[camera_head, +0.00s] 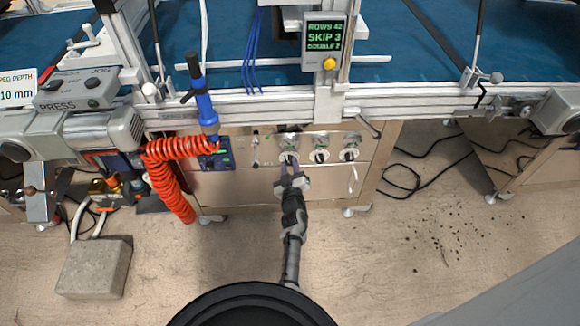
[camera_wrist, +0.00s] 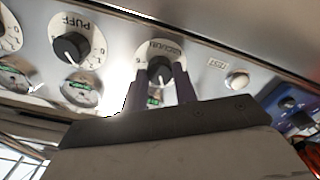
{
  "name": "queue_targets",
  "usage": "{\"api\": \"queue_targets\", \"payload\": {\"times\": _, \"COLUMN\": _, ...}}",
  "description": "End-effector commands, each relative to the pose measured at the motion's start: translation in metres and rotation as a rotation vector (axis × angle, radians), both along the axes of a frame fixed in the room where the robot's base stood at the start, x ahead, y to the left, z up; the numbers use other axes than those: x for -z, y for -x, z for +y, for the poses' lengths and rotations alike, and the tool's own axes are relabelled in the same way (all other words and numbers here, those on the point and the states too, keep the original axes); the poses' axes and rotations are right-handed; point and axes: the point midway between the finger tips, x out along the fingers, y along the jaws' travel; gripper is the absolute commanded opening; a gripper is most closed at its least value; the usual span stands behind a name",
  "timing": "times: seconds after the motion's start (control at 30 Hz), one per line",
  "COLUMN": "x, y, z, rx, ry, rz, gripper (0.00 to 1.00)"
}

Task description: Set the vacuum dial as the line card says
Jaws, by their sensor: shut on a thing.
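The vacuum dial (camera_wrist: 158,71) is a dark knob on a pale round plate, with a partly hidden "VACUUM" label beside it in the wrist view. My gripper (camera_wrist: 161,82) has its two purple-grey fingers shut on this knob, one on each side. In the head view my gripper (camera_head: 287,160) reaches the leftmost of three dials on the steel panel (camera_head: 255,185). The fingers cover part of the dial's scale, and I cannot read its setting. I cannot make out a line card for the vacuum in either view.
The "PUFF" dial (camera_wrist: 70,48) sits beside the vacuum dial, and a pale button (camera_wrist: 237,80) is on the other side. A display (camera_head: 324,42) reads rows 42, skip 3, double 2. A red coiled hose (camera_head: 168,178) hangs left of my arm.

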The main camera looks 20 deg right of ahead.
Motion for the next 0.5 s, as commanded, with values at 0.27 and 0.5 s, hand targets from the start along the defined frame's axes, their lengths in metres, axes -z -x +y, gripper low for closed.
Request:
{"api": "queue_targets", "payload": {"times": 0.27, "x": 0.0008, "y": 0.0005, "z": 0.0001, "rx": 0.0, "ry": -0.001, "rz": 0.001, "gripper": 0.5}}
{"api": "queue_targets", "payload": {"times": 0.5, "x": 0.0003, "y": 0.0009, "z": 0.0002, "rx": 0.001, "ry": -0.001, "rz": 0.001, "gripper": 0.5}}
